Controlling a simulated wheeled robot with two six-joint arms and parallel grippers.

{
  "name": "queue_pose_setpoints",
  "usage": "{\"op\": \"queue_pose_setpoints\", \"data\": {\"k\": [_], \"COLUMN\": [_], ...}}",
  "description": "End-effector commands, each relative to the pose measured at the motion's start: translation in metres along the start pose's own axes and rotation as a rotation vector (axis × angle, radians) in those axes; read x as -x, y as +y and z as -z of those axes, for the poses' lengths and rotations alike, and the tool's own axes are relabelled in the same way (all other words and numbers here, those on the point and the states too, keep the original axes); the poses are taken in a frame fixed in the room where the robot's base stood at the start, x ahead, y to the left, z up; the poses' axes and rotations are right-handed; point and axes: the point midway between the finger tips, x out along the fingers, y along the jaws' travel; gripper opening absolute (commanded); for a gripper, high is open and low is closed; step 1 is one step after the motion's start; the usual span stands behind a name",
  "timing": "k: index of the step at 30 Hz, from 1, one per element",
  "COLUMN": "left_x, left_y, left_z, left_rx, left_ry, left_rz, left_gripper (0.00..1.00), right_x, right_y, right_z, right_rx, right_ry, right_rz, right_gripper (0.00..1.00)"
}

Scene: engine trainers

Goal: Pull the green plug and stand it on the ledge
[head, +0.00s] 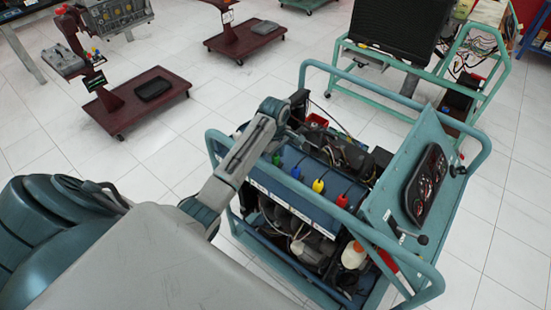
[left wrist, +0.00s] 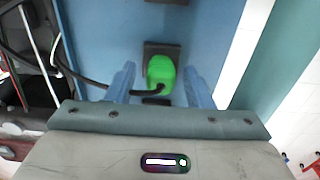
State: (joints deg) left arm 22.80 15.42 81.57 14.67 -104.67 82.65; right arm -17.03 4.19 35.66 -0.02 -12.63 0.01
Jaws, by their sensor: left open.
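The green plug (left wrist: 160,72) sits in a dark square socket (left wrist: 172,50) on a blue surface in the left wrist view, with a black cable running off to the left. My left gripper (left wrist: 160,68) is open, one finger on each side of the plug, with visible gaps. In the head view my left gripper (head: 292,134) is over the engine trainer, largely hidden by its wrist. A small green piece (head: 277,158) shows at the left of a row on the blue ledge (head: 310,203); I cannot tell whether it is the same plug. My right gripper is out of view.
Blue (head: 296,172), yellow (head: 318,186) and red (head: 342,200) pieces line the ledge. The trainer's teal tube frame (head: 330,225) and gauge panel (head: 425,185) surround the engine. Other trainers stand behind on the white tiled floor, with clear floor between.

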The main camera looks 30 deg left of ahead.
Motion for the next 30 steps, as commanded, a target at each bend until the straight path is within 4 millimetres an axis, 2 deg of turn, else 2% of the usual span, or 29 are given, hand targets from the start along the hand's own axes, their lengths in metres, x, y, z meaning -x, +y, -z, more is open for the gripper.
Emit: {"op": "queue_pose_setpoints", "data": {"k": [9, 20, 30], "left_x": [-0.008, -0.007, -0.007], "left_y": [0.001, 0.001, 0.001], "left_z": [0.002, 0.002, 0.002], "left_rx": [-0.002, -0.002, -0.002], "left_ry": [0.0, 0.0, 0.0], "left_rz": [-0.001, 0.0, 0.001], "left_gripper": [0.47, 0.47, 0.47], "right_x": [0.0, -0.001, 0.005], "right_y": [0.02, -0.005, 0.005], "right_z": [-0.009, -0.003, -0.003], "right_rx": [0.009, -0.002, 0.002], "right_ry": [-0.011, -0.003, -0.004], "right_rz": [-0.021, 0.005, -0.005], "right_gripper": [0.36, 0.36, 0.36]}}
